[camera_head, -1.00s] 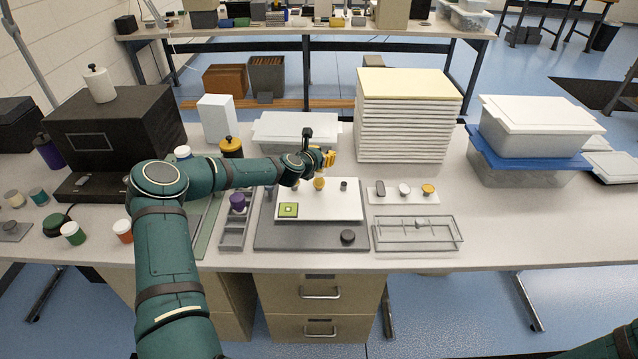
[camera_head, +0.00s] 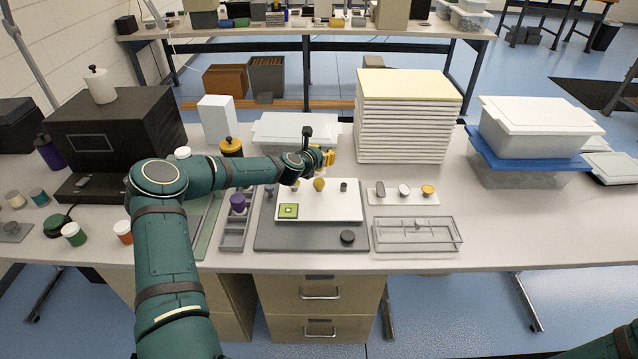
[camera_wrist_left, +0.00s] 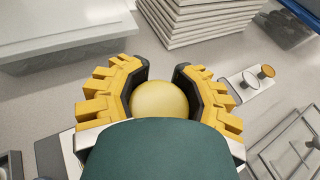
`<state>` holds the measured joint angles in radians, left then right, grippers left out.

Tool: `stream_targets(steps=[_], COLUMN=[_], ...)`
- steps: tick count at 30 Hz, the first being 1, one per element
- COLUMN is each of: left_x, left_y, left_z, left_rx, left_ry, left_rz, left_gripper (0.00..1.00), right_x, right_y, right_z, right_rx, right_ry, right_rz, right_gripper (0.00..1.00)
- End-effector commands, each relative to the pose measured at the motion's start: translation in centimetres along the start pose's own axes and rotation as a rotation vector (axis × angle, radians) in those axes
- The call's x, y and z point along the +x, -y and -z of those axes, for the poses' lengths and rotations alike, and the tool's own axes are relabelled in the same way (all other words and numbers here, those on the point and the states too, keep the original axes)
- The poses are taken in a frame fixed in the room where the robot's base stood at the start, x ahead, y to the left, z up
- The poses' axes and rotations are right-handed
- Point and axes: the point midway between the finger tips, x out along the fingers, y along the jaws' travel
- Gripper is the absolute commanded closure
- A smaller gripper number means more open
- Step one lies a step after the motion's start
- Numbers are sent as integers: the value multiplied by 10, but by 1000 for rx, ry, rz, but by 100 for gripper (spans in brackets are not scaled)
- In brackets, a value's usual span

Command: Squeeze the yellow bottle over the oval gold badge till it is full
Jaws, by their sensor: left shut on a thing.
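My left gripper (camera_head: 325,158) has yellow fingers and is over the back part of the white board (camera_head: 345,208). In the left wrist view its fingers (camera_wrist_left: 160,80) are shut on the yellow bottle (camera_wrist_left: 160,98), whose rounded top shows between the dark pads. In the head view a small gold-yellow rounded shape (camera_head: 319,185) shows just below the gripper. I cannot tell whether it is the bottle's lower end or the oval gold badge. The badge's face and its fill are not clearly visible. My right gripper is out of view.
A green square piece (camera_head: 288,210) and a small dark piece (camera_head: 343,186) are on the white board. A dark round knob (camera_head: 347,236) is in front. A white strip (camera_head: 403,198) with several small pieces and a clear tray (camera_head: 418,234) lie to the right.

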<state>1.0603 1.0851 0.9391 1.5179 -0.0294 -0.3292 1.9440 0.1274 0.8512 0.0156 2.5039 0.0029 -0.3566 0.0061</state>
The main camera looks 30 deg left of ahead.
Motion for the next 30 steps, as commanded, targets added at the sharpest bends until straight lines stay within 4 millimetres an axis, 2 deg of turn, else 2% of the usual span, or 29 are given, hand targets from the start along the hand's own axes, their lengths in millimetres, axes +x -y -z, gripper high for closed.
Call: stream_targets(steps=[1, 19, 30], left_x=[-2, -16, -17], left_y=[0, 0, 0], left_z=[-7, -47, -49], left_rx=[1, 0, -1], left_ry=[2, 1, 0], left_rz=[0, 0, 1], left_gripper=[91, 91, 91], right_x=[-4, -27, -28], right_y=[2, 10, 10], right_z=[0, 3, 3], right_rx=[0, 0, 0], right_ry=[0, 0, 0], right_rz=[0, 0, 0], right_gripper=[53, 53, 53])
